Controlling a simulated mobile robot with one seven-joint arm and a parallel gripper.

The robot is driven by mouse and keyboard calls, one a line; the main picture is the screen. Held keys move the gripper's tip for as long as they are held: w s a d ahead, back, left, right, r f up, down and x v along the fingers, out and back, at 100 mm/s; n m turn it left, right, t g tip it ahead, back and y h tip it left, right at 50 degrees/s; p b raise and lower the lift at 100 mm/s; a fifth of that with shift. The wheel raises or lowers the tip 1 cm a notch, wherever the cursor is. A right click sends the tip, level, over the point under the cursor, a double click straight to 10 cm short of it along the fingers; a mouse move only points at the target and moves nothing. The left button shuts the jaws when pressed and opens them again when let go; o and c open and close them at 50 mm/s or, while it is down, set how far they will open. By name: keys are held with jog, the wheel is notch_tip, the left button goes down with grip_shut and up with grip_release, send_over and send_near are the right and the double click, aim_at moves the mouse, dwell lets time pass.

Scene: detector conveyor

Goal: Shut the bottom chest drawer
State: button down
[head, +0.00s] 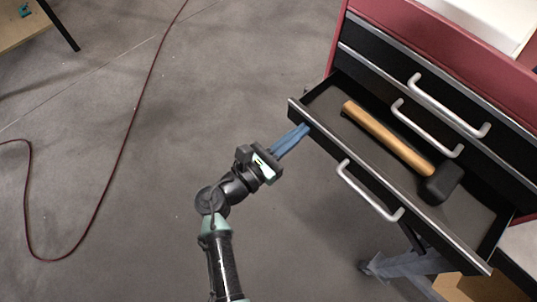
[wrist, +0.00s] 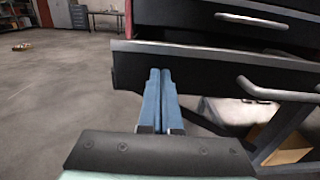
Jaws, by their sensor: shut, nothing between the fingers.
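The chest (head: 440,40) is red with black drawers and silver handles. Its bottom drawer (head: 330,143) is pulled out, and a mallet (head: 390,138) with a wooden handle and black head lies in it. My gripper (head: 304,129) is shut and empty, with its blue fingers together. The fingertips are at the outer face of the drawer front, near its left end and left of the drawer handle (head: 368,192). In the wrist view the fingers (wrist: 160,72) point at the black drawer front (wrist: 205,75). I cannot tell whether they touch it.
The two drawers above, with handles (head: 448,105) and (head: 427,128), look closed. A cardboard box (head: 480,287) and a grey-blue stand leg (head: 405,265) are below right. A red cable (head: 113,165) lies on the left floor.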

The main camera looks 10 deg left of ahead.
aim_at(339, 104)
jog(key=b+x, duration=0.3)
jog(key=x, duration=1.1)
jog(key=shift+f+b, duration=0.15)
jog(key=shift+b, duration=0.2)
jog(key=shift+w+d, duration=0.2)
jog(key=shift+w, duration=0.05)
jog(key=shift+r, duration=0.25)
jog(key=shift+w+d+r, duration=0.1)
jog(key=shift+r, duration=0.05)
